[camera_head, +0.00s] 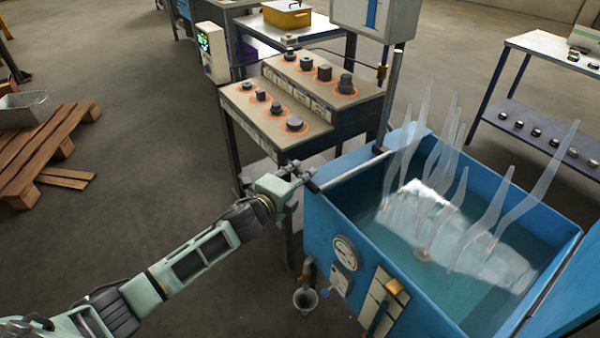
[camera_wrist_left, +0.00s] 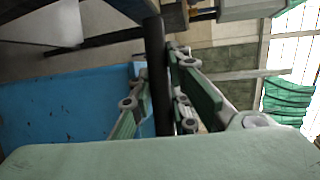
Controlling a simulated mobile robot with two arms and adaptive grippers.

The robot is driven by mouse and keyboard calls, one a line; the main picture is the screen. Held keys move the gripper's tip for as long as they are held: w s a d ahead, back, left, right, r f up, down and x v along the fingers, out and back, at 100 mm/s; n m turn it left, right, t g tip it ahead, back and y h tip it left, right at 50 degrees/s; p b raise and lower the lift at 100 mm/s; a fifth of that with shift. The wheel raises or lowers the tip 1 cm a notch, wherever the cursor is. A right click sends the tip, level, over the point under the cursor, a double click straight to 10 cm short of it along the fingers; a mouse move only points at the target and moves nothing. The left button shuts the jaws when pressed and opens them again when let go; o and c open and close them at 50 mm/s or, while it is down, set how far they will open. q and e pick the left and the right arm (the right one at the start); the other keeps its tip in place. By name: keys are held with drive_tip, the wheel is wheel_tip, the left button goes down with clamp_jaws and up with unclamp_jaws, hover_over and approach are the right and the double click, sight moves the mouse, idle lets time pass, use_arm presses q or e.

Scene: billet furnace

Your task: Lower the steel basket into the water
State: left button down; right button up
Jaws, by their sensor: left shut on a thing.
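The blue tank (camera_head: 318,232) of water (camera_head: 385,235) stands at the right, with pale steam wisps rising from it. No basket shows clearly; a small copper-coloured spot (camera_head: 422,254) lies in the water, and bright glare hides part of the surface. A grey bar (camera_head: 350,170) with a dark grip crosses the tank's back left corner. My left gripper (camera_head: 302,174) is shut on the dark grip at the tank's left rim. In the left wrist view the black grip (camera_wrist_left: 158,75) runs between the two fingers, beside the blue tank wall. My right gripper is out of view.
A stepped bench (camera_head: 300,95) with dark steel parts in orange rings stands behind the tank. A pallet (camera_head: 40,150) with a grey bin (camera_head: 26,108) lies left. Floor between is clear.

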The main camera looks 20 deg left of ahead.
use_arm(q)
drive_tip(key=shift+s+f, duration=0.2)
drive_tip(key=shift+f, duration=0.4)
drive_tip(key=c, duration=1.8)
unclamp_jaws()
drive_tip(key=shift+o, duration=0.7)
drive_tip(key=shift+w+r, duration=0.15)
drive_tip(key=shift+r, duration=0.1)
drive_tip(key=v, duration=1.2)
